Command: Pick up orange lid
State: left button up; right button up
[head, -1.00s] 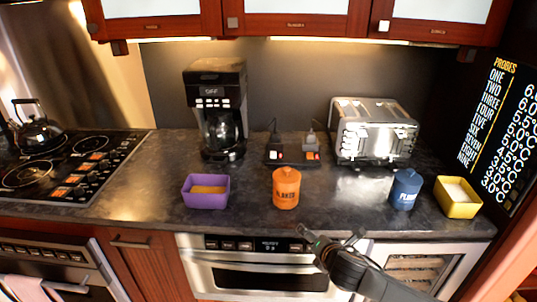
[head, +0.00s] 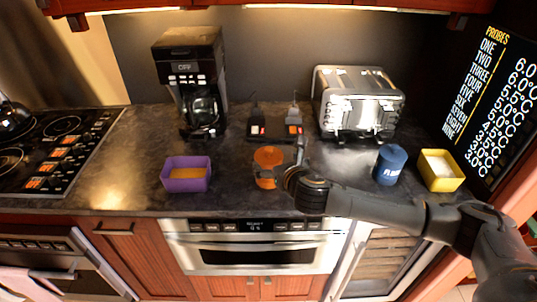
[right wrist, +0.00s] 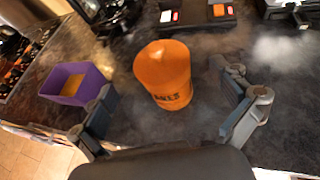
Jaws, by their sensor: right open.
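The orange lid (head: 269,155) sits on top of the upright orange canister (head: 264,181) on the dark counter. In the right wrist view the orange lid (right wrist: 160,57) is near the middle, above the canister's printed label. My right gripper (head: 281,168) is at the canister, coming in from its right and partly covering it in the head view. In the right wrist view its two fingers stand wide apart, one on each side of the canister, with gaps and nothing held. I cannot tell whether the fingers are level with the lid. My left gripper is not in view.
A purple bin (head: 187,175) stands left of the canister. A blue canister (head: 389,164) and a yellow bin (head: 440,170) stand to the right, beyond my right arm. A coffee maker (head: 190,80), switches (head: 274,124) and a toaster (head: 358,103) are behind.

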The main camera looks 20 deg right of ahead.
aim_at(269, 155)
jog(key=shift+w+p, duration=0.3)
jog(key=shift+w, duration=0.2)
jog(key=p+x, duration=0.1)
jog(key=x, duration=0.3)
jog(key=shift+w+a+f, duration=0.1)
jog(key=shift+f, duration=0.1)
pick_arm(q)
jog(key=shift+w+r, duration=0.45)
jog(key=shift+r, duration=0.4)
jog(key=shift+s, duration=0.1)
pick_arm(e)
jog(key=shift+c, duration=1.1)
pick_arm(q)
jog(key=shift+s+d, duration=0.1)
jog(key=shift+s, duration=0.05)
pick_arm(e)
jog(key=c, duration=0.9)
